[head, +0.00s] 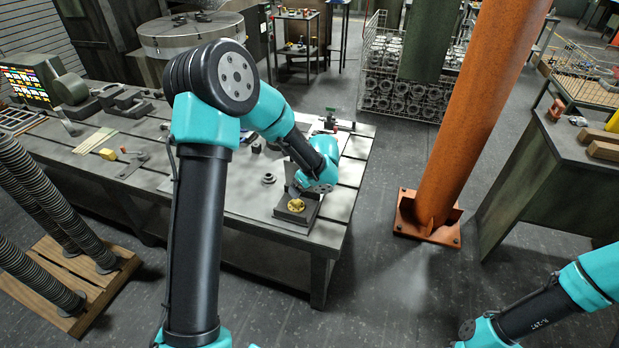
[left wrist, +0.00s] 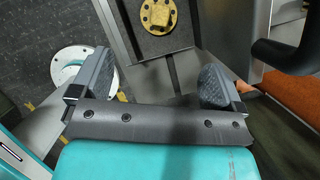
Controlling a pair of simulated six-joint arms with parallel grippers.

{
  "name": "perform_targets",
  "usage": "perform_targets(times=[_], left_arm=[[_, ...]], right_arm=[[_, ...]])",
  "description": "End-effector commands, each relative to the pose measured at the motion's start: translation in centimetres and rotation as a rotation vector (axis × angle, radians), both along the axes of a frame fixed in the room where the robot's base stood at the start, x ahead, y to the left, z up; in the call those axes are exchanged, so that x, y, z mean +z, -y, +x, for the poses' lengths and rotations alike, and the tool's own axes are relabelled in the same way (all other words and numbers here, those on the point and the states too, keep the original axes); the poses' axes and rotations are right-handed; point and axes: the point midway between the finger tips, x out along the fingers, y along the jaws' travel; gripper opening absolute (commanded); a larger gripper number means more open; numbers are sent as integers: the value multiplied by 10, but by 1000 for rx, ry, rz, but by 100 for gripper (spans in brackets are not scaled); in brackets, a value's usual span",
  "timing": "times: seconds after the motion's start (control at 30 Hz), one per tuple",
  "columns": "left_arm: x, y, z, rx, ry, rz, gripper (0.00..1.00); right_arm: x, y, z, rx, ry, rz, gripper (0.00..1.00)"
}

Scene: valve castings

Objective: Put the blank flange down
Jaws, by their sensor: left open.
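The blank flange is a small brass-yellow disc (head: 296,205) with a ring of bolt holes. It lies flat on a dark grey block (head: 297,219) near the front right corner of the slotted metal table (head: 232,205). My left gripper (head: 293,190) is just above and behind it, mostly hidden by its own wrist in the head view. In the left wrist view the left gripper (left wrist: 158,70) is open with nothing between its fingers. The flange (left wrist: 159,15) shows there at the top, beyond the fingertips and apart from them. My right gripper is outside both views.
A dark round fitting (head: 268,179) stands left of the block. A valve with a red handle (head: 330,118) is at the table's back right. An orange column (head: 452,130) rises right of the table. Coil springs on a pallet (head: 85,285) stand front left.

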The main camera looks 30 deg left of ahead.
Motion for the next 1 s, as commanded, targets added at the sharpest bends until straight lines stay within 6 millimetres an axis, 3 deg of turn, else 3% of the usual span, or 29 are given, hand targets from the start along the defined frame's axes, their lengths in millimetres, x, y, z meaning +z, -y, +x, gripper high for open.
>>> perform_targets(times=[0.1,0.3,1.0], left_arm=[[21,9,-2,-2,3,0,94],[40,16,-4,-1,2,0,94],[43,17,-5,0,1,1,94]], right_arm=[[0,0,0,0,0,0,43],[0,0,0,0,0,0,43],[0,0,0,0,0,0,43]])
